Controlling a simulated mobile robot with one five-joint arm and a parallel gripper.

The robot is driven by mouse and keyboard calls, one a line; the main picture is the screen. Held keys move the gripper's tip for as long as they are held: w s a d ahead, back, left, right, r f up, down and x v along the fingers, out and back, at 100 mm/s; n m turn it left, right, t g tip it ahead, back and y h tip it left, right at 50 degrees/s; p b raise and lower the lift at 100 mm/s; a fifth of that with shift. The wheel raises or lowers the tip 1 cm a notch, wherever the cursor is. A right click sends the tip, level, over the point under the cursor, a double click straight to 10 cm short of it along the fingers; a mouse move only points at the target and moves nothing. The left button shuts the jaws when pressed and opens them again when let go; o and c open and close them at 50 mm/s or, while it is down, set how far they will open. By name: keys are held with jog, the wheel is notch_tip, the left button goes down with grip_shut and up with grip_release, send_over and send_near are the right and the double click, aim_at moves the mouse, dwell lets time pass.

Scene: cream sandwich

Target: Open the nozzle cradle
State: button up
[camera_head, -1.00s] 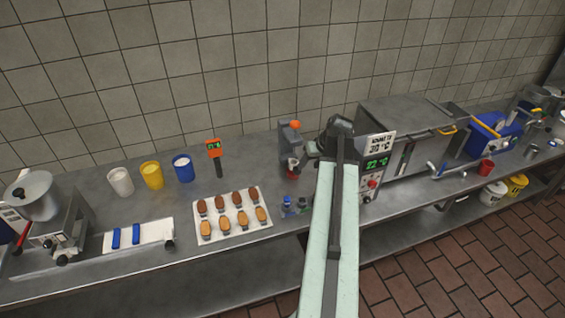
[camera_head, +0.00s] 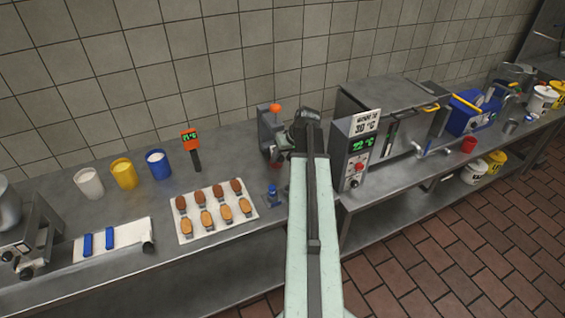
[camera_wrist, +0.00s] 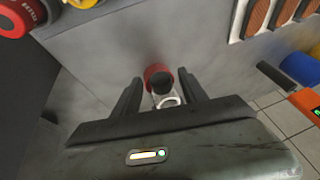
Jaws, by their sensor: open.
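A grey upright stand (camera_head: 266,135) with an orange ball on top is on the counter, just left of my gripper (camera_head: 300,128) in the head view. In the wrist view, my gripper (camera_wrist: 160,82) is open, its two dark fingers apart. A red, dark-mouthed cylinder (camera_wrist: 153,73) and a pale ring-shaped piece (camera_wrist: 167,99) lie between the fingers in the picture. I cannot tell whether the fingers touch them. I cannot tell for certain which part is the nozzle cradle. My arm and gripper hide part of the area in the head view.
A white tray of brown and tan pieces (camera_head: 244,227) lies left, with a blue bottle (camera_head: 272,195) beside it. An oven-like box (camera_head: 385,98) with a control panel stands close on the right.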

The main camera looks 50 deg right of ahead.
jog(key=shift+r, duration=0.1)
jog(key=shift+c, duration=0.3)
grip_shut()
jog(key=shift+s, duration=0.15)
dwell(0.9)
